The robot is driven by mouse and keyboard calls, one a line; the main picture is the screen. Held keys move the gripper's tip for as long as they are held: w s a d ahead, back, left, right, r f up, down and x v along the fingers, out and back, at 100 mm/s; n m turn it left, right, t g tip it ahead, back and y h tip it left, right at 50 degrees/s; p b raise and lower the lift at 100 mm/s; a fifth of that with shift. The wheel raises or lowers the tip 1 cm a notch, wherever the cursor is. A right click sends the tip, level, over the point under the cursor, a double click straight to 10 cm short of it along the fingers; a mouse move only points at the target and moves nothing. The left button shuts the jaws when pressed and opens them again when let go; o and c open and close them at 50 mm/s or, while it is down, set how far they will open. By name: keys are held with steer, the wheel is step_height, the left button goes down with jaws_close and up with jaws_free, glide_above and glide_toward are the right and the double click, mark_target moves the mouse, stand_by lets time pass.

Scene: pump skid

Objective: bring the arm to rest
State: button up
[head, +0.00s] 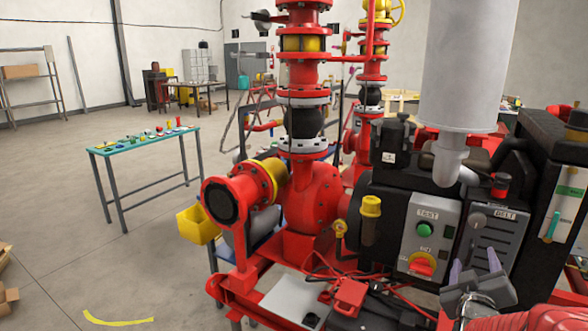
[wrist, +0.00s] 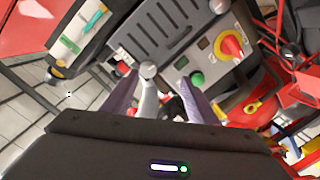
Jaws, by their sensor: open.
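My gripper (head: 474,257) is at the lower right of the head view, in front of the grey BELT panel (head: 505,243). Its two purple fingers are apart. In the wrist view my gripper (wrist: 157,77) also shows its fingers spread. No object is held.
Left of the BELT panel is the TEST box (head: 437,220) with a green button (head: 424,229) and a red-yellow rotary switch (head: 421,265). A grey exhaust cylinder (head: 468,65) rises above. The red pump (head: 312,195) stands left. Open floor surrounds the green-topped table (head: 150,142).

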steer(key=s+a+f+m+g+y, duration=0.3)
steer(key=s+a+f+g+y, duration=0.3)
steer(key=a+f, duration=0.55)
steer(key=s+a+r+y, duration=0.1)
steer(key=s+a+r, duration=0.1)
steer(key=s+a, duration=0.2)
steer(key=s+a+r+n+g+y, duration=0.1)
steer(key=s+a+r, duration=0.2)
steer(key=a, duration=0.4)
steer(key=s+a+r+n+g+y, duration=0.1)
steer(key=s+a+r, duration=0.1)
steer(key=s+a, duration=0.4)
steer(key=shift+a+r+y, duration=0.3)
steer(key=shift+a+r, duration=0.05)
steer(key=shift+r, duration=0.05)
steer(key=shift+s, duration=0.1)
stand_by(0.8)
